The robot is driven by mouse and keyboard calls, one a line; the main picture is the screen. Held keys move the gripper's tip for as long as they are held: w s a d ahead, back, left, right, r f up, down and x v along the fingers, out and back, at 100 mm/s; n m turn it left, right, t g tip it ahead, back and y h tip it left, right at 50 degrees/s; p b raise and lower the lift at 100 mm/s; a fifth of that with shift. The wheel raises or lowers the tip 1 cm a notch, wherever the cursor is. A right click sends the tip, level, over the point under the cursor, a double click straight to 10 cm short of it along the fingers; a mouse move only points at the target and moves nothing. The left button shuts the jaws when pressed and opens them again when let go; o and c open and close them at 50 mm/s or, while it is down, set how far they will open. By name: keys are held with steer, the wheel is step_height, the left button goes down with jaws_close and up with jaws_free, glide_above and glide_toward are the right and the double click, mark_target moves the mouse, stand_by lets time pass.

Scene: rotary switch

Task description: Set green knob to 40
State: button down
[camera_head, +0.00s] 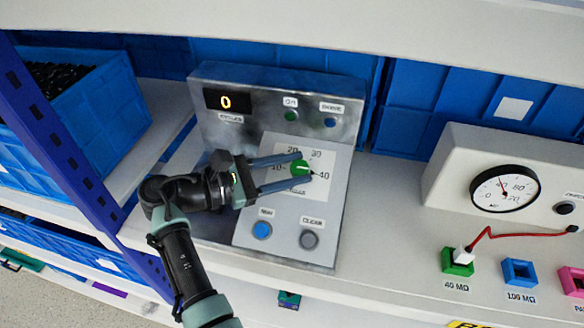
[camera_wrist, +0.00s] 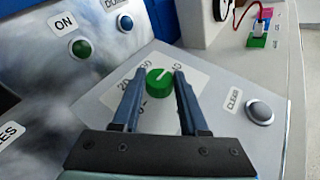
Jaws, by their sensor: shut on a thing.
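The green knob (camera_head: 300,168) sits on a white dial plate on the slanted front of a grey control box (camera_head: 245,215). Dial numbers 20, 30 and 40 show around it in the head view. The knob's white pointer line points right, close to the 40 mark (camera_head: 324,174). My gripper (camera_head: 300,167) reaches in from the left, with one finger on each side of the knob, shut on it. In the wrist view the green knob (camera_wrist: 159,82) is between the tips of both blue-grey fingers. Part of the dial's numbers is hidden by the fingers.
The box has a display (camera_head: 227,101) reading 0, a green button (camera_head: 291,116), blue buttons and a grey CLEAR button (camera_head: 310,239). A second box with a gauge (camera_head: 505,188) and a red cable stands at right. A blue shelf post (camera_head: 70,160) is at left.

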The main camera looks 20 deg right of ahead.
steer(key=shift+c, duration=2.2)
jaws_free()
steer(key=s+a+r+b, duration=0.1)
steer(key=a+r+b, duration=0.1)
steer(key=a, duration=1)
steer(key=shift+a+b, duration=0.4)
